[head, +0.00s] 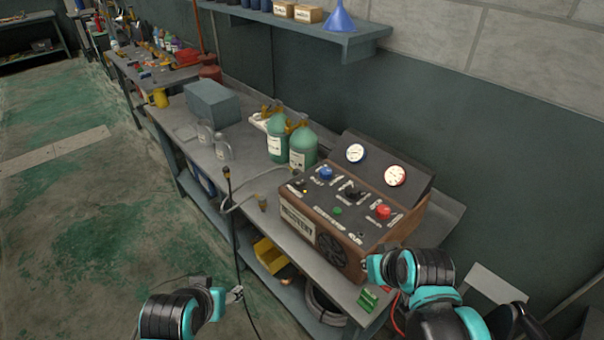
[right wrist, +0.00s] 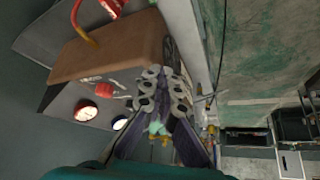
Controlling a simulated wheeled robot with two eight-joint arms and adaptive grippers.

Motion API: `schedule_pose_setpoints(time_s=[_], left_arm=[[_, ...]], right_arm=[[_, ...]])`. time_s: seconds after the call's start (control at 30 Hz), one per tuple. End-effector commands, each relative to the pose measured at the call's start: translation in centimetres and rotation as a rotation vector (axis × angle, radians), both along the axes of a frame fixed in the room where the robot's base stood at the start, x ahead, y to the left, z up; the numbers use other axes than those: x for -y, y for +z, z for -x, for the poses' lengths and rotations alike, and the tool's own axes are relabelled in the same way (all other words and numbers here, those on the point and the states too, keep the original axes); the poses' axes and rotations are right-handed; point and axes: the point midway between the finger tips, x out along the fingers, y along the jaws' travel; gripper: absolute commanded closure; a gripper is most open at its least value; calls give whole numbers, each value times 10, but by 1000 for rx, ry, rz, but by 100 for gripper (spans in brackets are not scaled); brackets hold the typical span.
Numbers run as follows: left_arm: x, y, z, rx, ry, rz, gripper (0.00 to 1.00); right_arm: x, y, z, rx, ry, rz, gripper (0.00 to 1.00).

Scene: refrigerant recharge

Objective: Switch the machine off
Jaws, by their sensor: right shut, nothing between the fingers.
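The machine (head: 340,215) is a brown box on the grey workbench (head: 215,165). Its sloped dark panel carries a blue knob (head: 326,173), a black knob (head: 352,192), a red knob (head: 383,211) and a green button (head: 337,210). Two round gauges, one blue-rimmed (head: 356,153) and one red-rimmed (head: 395,176), stand behind the panel. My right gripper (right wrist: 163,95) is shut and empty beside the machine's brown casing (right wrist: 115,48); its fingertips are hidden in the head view. My left gripper (head: 237,294) hangs low in front of the bench, away from the machine; its opening is unclear.
Two green bottles (head: 303,147) stand left of the machine. A grey hose (head: 240,198) and a black cable (head: 235,225) lie near the bench's front edge. A yellow bin (head: 270,256) sits on the lower shelf. A wall shelf (head: 300,28) hangs above.

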Motion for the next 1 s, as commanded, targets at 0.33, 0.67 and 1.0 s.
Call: schedule_pose_setpoints(time_s=[0.33, 0.67, 1.0], left_arm=[[0, 63, 0, 0, 0, 0, 44], [0, 113, 0, 0, 0, 0, 44], [0, 140, 0, 0, 0, 0, 44]], right_arm=[[-38, 75, -116, 3, 228, -66, 100], [-70, 95, -222, 56, 444, -131, 100], [-89, 85, -281, 117, 578, -170, 100]])
